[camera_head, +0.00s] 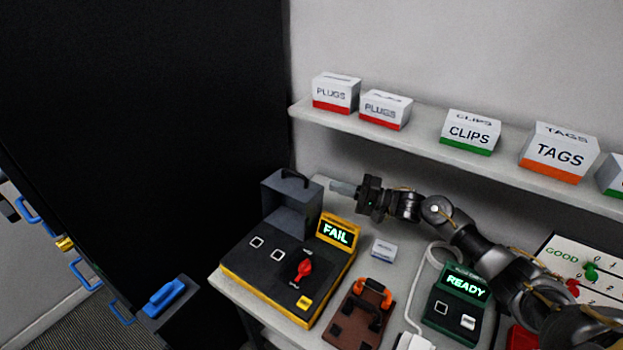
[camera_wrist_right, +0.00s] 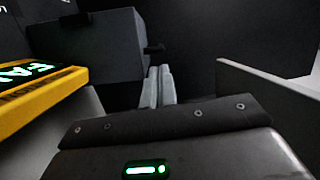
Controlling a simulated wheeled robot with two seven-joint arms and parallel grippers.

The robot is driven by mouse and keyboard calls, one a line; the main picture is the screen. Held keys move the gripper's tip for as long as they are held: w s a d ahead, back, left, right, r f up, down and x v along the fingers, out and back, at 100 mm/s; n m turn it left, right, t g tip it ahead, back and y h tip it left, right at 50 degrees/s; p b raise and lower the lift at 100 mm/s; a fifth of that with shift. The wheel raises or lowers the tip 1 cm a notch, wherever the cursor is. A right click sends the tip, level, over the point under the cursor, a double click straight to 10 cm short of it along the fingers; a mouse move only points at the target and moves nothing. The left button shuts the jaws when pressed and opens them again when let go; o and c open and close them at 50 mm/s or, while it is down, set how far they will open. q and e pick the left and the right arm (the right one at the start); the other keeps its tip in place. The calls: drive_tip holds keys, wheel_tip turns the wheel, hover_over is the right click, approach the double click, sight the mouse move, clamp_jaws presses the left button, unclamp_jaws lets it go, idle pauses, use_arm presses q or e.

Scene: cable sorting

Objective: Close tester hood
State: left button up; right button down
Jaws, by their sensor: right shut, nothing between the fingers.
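The tester (camera_head: 268,262) is a black box with a yellow edge and a lit FAIL display (camera_head: 336,233), on the table. Its dark grey hood (camera_head: 291,203) stands raised at the tester's back, with a black handle on its top edge. My right gripper (camera_head: 335,186) is shut and empty, just right of the hood's upper part and apart from it in the head view. In the right wrist view its pale fingers (camera_wrist_right: 158,87) are together, right of the hood (camera_wrist_right: 90,45) and near a dark protruding part. My left gripper is not in view.
A shelf (camera_head: 420,123) with labelled boxes runs along the wall behind my right arm. A green READY device (camera_head: 459,303), a brown fixture with orange clamps (camera_head: 358,314) and a small white box (camera_head: 383,248) stand right of the tester. A black panel rises at left.

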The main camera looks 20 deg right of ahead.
sight(314, 184)
drive_tip(key=w+d+r+h, duration=0.1)
drive_tip(key=w+d+r, duration=0.15)
drive_tip(key=d, duration=0.35)
drive_tip(key=shift+n, duration=0.3)
drive_tip(key=w+a+b, duration=0.1)
drive_tip(key=a, duration=0.2)
drive_tip(key=w+a+b, duration=0.1)
drive_tip(key=a+b, duration=0.1)
drive_tip(key=a, duration=0.2)
drive_tip(key=w+a+f+b, duration=0.1)
drive_tip(key=a, duration=0.3)
drive_tip(key=shift+w, duration=0.35)
drive_tip(key=shift+a, duration=0.15)
drive_tip(key=shift+w+f, duration=0.1)
drive_tip(key=shift+g, duration=0.3)
